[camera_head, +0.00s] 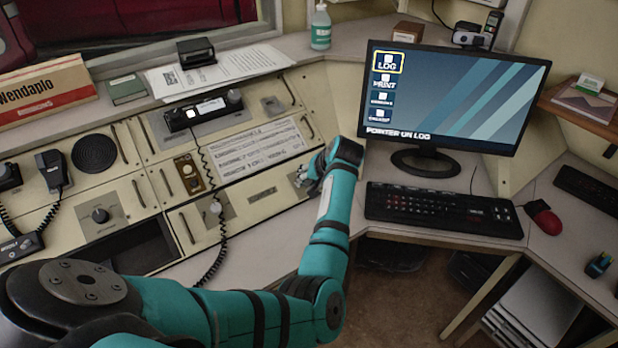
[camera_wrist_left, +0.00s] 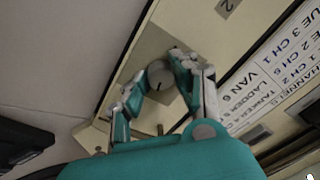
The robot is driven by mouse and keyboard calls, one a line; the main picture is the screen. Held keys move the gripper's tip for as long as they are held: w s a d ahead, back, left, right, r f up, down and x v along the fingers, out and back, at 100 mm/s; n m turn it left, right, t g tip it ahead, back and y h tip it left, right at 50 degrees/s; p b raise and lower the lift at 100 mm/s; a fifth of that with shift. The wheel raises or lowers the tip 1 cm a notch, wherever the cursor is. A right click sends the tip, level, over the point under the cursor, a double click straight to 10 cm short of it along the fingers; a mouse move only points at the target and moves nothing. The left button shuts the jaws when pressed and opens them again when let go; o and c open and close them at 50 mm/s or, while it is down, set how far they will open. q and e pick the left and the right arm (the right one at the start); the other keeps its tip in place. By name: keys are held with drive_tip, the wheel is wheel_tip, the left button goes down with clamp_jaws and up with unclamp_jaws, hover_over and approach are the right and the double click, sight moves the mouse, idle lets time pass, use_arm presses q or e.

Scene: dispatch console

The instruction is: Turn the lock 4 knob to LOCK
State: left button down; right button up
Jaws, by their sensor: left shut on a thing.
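A grey round knob (camera_wrist_left: 161,84) sits on a square metal plate (camera_wrist_left: 150,50) on the cream console in the left wrist view. A dark pointer line shows on the knob's face. My left gripper (camera_wrist_left: 164,64) is shut on this knob, one finger on each side. In the head view my left gripper (camera_head: 303,177) is at the right end of the console, and it and my arm mostly hide the knob. No readable lock number or LOCK mark shows beside it. My right gripper is not in view.
Another knob (camera_head: 216,207) on a plate stands left along the console, with a coiled cord (camera_head: 213,175) near it. The monitor (camera_head: 455,100) and keyboard (camera_head: 443,210) stand close to the right of my left arm. A printed channel list (camera_wrist_left: 275,75) lies beside the held knob.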

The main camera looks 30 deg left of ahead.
use_arm(q)
drive_tip(key=n, duration=0.3)
drive_tip(key=shift+n, duration=0.4)
drive_tip(key=n, duration=0.2)
drive_tip(key=shift+n, duration=0.4)
drive_tip(key=n+b, duration=0.1)
drive_tip(key=n, duration=0.4)
drive_tip(key=shift+w+g, duration=0.1)
drive_tip(key=shift+g, duration=0.3)
drive_tip(key=shift+n+h+b, duration=0.3)
drive_tip(key=shift+n+b, duration=0.1)
drive_tip(key=shift+n, duration=1.3)
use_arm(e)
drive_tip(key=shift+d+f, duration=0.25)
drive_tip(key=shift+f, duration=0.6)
